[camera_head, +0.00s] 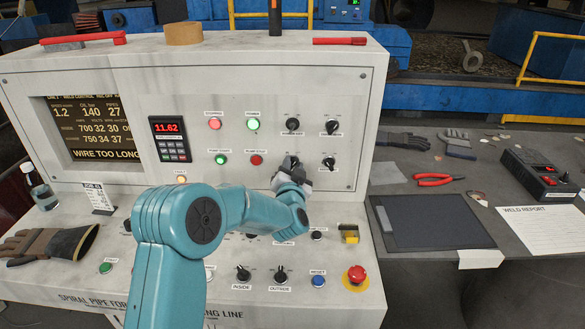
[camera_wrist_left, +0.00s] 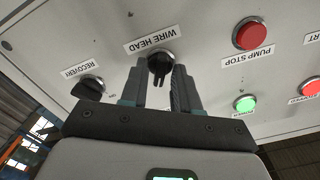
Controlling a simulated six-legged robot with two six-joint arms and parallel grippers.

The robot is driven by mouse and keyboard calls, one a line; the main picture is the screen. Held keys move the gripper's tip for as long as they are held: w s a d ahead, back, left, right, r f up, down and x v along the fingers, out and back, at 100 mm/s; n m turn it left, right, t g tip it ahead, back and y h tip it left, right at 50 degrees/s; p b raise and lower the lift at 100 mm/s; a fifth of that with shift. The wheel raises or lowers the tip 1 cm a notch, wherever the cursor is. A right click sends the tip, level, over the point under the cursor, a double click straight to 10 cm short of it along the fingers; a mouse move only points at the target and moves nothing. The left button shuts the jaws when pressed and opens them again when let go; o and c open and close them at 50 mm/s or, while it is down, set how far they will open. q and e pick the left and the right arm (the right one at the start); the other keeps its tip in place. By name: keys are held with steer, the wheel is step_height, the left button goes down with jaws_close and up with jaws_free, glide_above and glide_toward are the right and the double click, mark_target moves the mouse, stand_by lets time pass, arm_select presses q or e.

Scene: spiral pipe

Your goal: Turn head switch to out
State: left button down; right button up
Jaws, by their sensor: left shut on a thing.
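The head switch (camera_wrist_left: 160,64) is a black rotary knob below a label reading WIRE HEAD in the upside-down left wrist view. In the head view it sits on the white upright panel and is mostly hidden by my gripper. My left gripper (camera_wrist_left: 157,92) is shut on the knob, one finger on each side of it. In the head view the left gripper (camera_head: 291,172) reaches the panel from the front. The knob's pointer direction and its position marks cannot be read clearly. My right gripper is in neither view.
The recovery knob (camera_wrist_left: 88,88) is close beside the gripper. The red pump stop button (camera_head: 257,160) is on its other side. More knobs (camera_head: 292,125) sit above. A red emergency button (camera_head: 356,273) is on the lower desk. A work glove (camera_head: 45,244) lies at left.

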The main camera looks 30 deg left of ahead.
arm_select(q)
steer(key=shift+r, duration=0.15)
steer(key=c, duration=1.2)
jaws_free()
steer(key=shift+s+d, duration=0.2)
steer(key=b+v, duration=0.3)
steer(key=v, duration=1.2)
steer(key=shift+s, duration=0.35)
